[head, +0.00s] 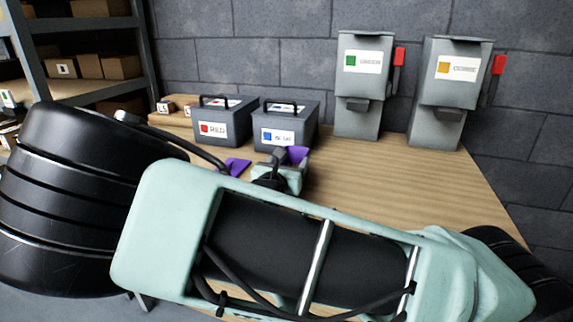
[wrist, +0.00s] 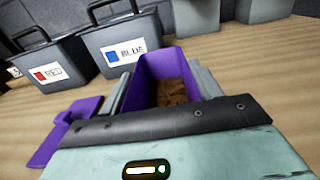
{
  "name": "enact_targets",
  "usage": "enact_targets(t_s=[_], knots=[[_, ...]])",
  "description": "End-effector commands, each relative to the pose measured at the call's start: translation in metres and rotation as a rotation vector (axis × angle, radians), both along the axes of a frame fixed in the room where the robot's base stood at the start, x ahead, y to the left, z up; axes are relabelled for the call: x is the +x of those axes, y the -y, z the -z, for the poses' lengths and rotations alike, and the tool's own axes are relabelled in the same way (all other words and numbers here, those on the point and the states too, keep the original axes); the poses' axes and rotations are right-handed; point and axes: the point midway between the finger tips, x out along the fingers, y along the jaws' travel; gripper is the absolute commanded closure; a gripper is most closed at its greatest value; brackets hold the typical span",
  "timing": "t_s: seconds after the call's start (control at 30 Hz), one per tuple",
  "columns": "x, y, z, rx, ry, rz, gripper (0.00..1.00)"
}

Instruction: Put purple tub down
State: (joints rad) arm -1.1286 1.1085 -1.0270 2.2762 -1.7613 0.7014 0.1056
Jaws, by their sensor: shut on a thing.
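The purple tub (wrist: 150,68) is an open box with brown pieces in its bottom. It sits between the two grey fingers of my gripper (wrist: 163,84) in the wrist view, and the gripper is shut on it. In the head view a piece of the purple tub (head: 297,154) shows beside my gripper (head: 284,168), in front of the blue-labelled bin. My arm hides much of the table. I cannot tell whether the tub's base touches the wood.
A flat purple piece (wrist: 68,132) lies left of the gripper. Grey bins labelled RED (head: 222,127) and BLUE (head: 283,133) stand behind. Two grey dispensers, green-labelled (head: 359,105) and yellow-labelled (head: 440,112), stand by the wall. Bare wooden table (head: 400,178) shows to the right.

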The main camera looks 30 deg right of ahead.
Motion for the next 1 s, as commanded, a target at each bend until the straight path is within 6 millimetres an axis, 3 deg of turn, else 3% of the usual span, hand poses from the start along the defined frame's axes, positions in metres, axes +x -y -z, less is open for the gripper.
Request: enact_targets(t_s=[0.37,0.4,0.43,0.47,0.8,1.0], knots=[[0.0,0.0,0.004,0.0,0.001,0.0,0.74],[0.0,0.0,0.004,0.001,0.001,0.0,0.26],[0.0,0.0,0.004,0.001,0.001,0.0,0.17],[0.0,0.0,0.004,0.001,0.001,0.0,0.15],[0.0,0.0,-0.001,0.002,0.002,0.0,0.15],[-0.018,-0.026,0.001,0.003,0.0,-0.005,0.15]])
